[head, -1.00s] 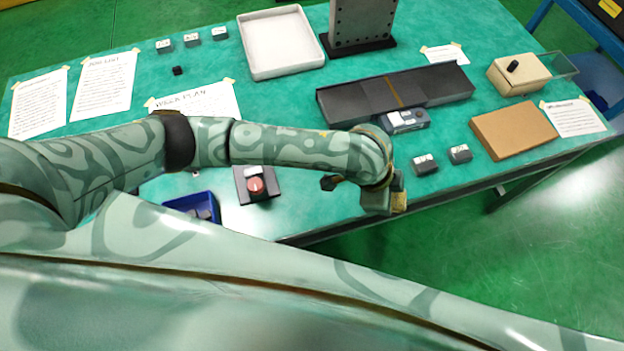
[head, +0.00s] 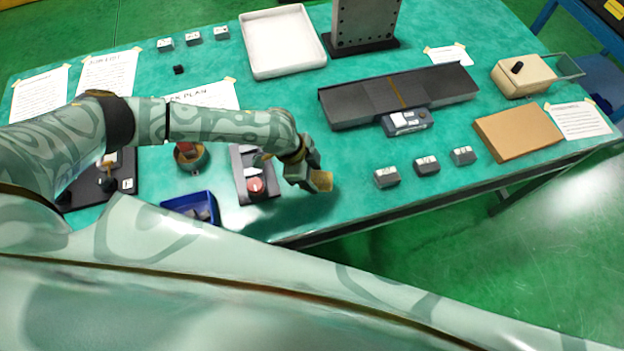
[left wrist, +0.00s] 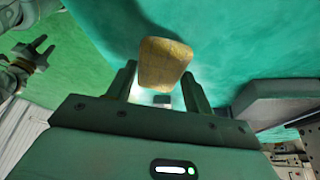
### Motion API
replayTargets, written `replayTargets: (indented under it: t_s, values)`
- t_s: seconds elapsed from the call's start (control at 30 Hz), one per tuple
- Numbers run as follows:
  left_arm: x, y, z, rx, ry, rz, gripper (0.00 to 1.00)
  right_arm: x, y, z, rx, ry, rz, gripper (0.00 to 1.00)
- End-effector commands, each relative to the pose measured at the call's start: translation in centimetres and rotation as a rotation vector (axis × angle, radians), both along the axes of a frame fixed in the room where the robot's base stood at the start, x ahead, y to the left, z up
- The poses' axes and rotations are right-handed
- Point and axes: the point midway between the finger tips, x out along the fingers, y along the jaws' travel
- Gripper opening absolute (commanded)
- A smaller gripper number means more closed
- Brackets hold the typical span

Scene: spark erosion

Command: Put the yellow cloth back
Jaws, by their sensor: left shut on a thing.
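The yellow cloth (head: 323,181) is a small tan-yellow piece at the tip of my left gripper (head: 314,183). In the left wrist view the cloth (left wrist: 165,63) stands out beyond the two fingers of the left gripper (left wrist: 165,98). The left gripper is shut on it. In the head view it is over the front part of the teal table, right of the red-knobbed block and left of the small grey blocks. I cannot tell its exact height. My right gripper does not show in the head view; a gripper with spread fingers (left wrist: 38,52) appears at the upper left of the wrist view.
A dark block with a red knob (head: 257,187) is close left of the gripper. A blue bin (head: 190,202) is near the front edge. Several small grey blocks (head: 427,166), a dark track (head: 350,101) and a cardboard-brown slab (head: 518,135) are to the right. Table between is clear.

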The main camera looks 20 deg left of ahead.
Motion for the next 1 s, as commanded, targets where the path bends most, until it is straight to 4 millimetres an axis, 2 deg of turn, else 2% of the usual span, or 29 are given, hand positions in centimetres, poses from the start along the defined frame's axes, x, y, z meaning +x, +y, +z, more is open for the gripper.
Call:
replayTargets:
  t_s: [0.03, 0.1, 0.2, 0.57, 0.6, 0.63, 0.67, 0.9, 1.0]
  values:
    - [0.0, 0.3, -1.2, 0.002, 0.002, 0.001, 0.34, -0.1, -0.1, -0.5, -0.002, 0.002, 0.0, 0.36]
    - [0.0, 0.2, -2.4, 0.002, 0.002, 0.001, 0.34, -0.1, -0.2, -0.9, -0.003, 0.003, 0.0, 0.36]
    - [0.0, 0.2, -3.3, 0.002, 0.0, 0.0, 0.34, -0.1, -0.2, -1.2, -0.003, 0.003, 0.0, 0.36]
    - [0.0, 0.2, -3.6, 0.001, 0.0, 0.0, 0.34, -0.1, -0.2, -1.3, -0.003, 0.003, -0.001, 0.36]
    - [0.0, 0.2, -3.5, 0.001, 0.0, 0.0, 0.63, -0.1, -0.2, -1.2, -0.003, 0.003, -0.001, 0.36]
    - [0.0, 0.2, -3.5, 0.002, 0.0, 0.0, 0.71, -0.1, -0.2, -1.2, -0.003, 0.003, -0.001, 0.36]
    - [0.0, 0.2, -3.5, 0.002, -0.001, 0.0, 0.74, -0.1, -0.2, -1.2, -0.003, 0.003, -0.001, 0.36]
    - [0.0, 0.2, -3.4, 0.001, -0.001, 0.0, 0.74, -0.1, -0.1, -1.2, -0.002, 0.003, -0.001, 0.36]
    - [0.0, 0.3, -2.8, 0.001, -0.001, -0.001, 0.74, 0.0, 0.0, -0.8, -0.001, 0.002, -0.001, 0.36]
